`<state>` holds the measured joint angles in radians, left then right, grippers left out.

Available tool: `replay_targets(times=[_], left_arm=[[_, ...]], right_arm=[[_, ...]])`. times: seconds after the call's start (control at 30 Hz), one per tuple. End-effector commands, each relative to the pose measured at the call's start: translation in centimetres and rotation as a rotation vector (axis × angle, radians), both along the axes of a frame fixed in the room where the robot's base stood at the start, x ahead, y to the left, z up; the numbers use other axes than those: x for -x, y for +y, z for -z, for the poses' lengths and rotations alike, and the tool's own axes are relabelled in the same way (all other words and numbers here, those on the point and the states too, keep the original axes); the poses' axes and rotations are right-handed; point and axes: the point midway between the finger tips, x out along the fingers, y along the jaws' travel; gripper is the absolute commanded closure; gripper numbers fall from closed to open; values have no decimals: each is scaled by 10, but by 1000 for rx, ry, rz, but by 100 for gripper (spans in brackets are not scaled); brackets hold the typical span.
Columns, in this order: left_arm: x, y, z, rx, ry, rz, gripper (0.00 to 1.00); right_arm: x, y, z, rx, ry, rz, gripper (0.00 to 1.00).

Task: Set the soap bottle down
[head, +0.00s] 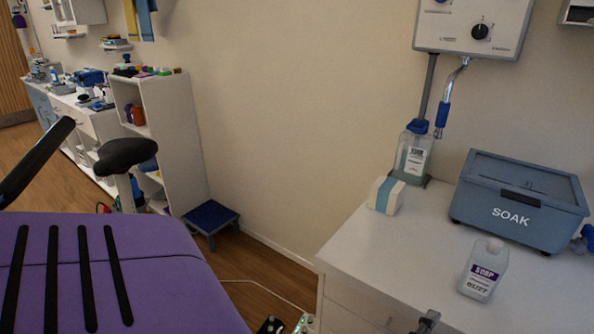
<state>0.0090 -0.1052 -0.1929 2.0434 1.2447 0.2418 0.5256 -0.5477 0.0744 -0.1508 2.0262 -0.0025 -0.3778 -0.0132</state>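The soap bottle (484,270) is pale and translucent, with a white cap and a purple "SOAP" label. It stands on the white counter (395,255) at the right, in front of the blue-grey "SOAK" box. No gripper is around it, and clear space shows about it. I cannot make out my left gripper.
The SOAK box (515,205) stands behind the bottle. A blue-capped bottle (412,155) and a white-and-blue carton (386,194) stand at the counter's back left. A purple padded couch (170,270) fills the lower left. A cable (262,285) lies on the floor between.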

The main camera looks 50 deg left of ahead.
Motion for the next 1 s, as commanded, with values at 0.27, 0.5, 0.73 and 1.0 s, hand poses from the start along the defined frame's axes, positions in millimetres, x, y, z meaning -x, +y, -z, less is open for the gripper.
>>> replay_targets(times=[0.27,0.5,0.73,1.0], left_arm=[[164,11,183,-1226,456,435,29],[290,59,262,-1773,698,809,29],[318,74,273,-1883,746,901,29],[317,73,273,-1879,745,898,29]], right_arm=[[3,0,3,0,7,1,60],[4,0,3,0,8,1,60],[3,0,1,0,5,1,60],[1,0,0,0,1,1,60]])
